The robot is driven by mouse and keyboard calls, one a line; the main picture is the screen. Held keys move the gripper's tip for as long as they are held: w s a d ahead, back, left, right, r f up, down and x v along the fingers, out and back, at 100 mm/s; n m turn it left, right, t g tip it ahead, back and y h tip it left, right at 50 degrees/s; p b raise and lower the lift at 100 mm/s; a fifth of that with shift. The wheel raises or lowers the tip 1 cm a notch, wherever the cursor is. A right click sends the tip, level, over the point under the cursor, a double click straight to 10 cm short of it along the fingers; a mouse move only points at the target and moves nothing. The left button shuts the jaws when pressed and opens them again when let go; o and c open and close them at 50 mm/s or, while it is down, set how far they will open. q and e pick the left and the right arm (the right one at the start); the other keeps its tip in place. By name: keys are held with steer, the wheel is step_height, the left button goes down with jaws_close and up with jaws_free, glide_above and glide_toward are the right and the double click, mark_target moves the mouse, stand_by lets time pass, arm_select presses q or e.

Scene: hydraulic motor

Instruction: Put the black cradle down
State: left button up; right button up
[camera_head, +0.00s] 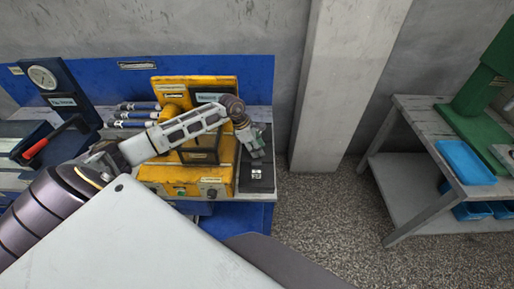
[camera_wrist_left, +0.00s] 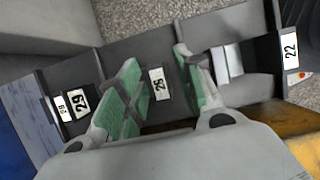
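The black cradle (camera_head: 257,178) is a long dark tray with a small white label, at the right end of the blue bench beside the yellow machine. It appears to rest on the bench top. In the left wrist view the cradle (camera_wrist_left: 120,52) spans the picture, with dividers and labels such as 26 and 29. My left gripper (camera_head: 254,150) is over the cradle, pointing down. Its green-padded fingers (camera_wrist_left: 157,57) are spread apart on either side of the 26 label. Whether the pads touch the cradle is unclear. My right gripper is not in view.
The yellow machine (camera_head: 165,176) stands directly left of the cradle. Several blue-grey cylinders (camera_head: 135,114) and a gauge stand (camera_head: 62,90) are farther left. A grey table (camera_head: 421,125) with a blue tray (camera_head: 465,162) stands at the right. Open gravel-like floor (camera_head: 325,220) lies between.

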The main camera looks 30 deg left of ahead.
arm_select(q)
steer(key=shift+r, duration=0.15)
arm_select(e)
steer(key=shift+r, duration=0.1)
arm_select(q)
steer(key=shift+v, duration=0.95)
steer(key=b+v, duration=0.1)
steer(key=v, duration=0.9)
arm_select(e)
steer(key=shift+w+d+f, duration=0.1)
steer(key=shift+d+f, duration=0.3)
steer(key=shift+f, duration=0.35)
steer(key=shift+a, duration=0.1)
arm_select(q)
steer(key=shift+d, duration=0.1)
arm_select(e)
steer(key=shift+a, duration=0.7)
